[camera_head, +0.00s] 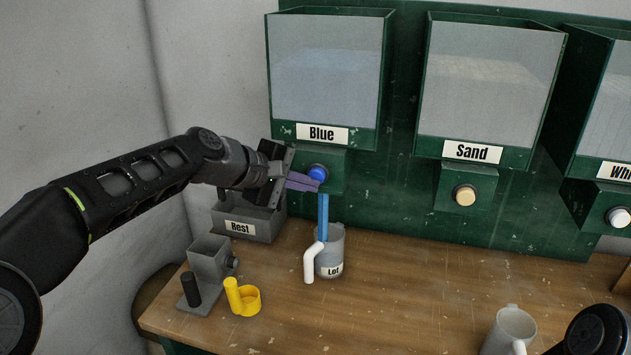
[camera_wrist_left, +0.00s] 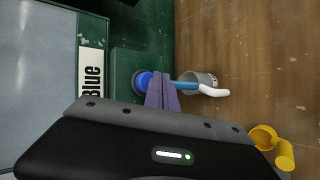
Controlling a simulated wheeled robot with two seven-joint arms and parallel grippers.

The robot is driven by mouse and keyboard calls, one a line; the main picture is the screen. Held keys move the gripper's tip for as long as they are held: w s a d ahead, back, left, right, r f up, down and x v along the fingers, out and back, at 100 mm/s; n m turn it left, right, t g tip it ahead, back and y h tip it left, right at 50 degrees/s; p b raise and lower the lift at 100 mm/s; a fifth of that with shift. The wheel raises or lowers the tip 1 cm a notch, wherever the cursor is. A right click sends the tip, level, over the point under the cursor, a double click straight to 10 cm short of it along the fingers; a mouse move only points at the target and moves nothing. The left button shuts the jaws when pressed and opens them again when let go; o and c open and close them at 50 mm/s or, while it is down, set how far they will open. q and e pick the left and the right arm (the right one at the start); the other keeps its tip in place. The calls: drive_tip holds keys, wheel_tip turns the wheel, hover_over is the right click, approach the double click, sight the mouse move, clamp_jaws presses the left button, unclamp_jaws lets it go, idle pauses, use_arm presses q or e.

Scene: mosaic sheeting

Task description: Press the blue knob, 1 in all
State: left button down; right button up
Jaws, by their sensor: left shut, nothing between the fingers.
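The blue knob (camera_head: 318,173) sits on the green box under the bin labelled "Blue". It also shows in the left wrist view (camera_wrist_left: 143,80). My left gripper (camera_head: 316,185) is shut and empty, with its purple fingertips right at the knob's lower left; I cannot tell whether they touch it. In the left wrist view the fingertips (camera_wrist_left: 162,76) overlap the knob's edge. A blue strip (camera_head: 323,217) runs from below the knob down into a grey cup labelled "Lot" (camera_head: 330,262). My right gripper is not in view; a dark piece of my own body shows at the lower right.
Bins labelled "Blue" (camera_head: 322,133) and "Sand" (camera_head: 473,152) hang on the green panel, the latter with a cream knob (camera_head: 465,195). A white knob (camera_head: 619,218) is at the right edge.

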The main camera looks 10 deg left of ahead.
use_arm(q)
drive_tip(key=shift+s, duration=0.3)
drive_tip(key=s+b, duration=0.2)
drive_tip(key=s, duration=0.3)
drive_tip(key=shift+a, duration=0.15)
idle(0.4)
idle(0.4)
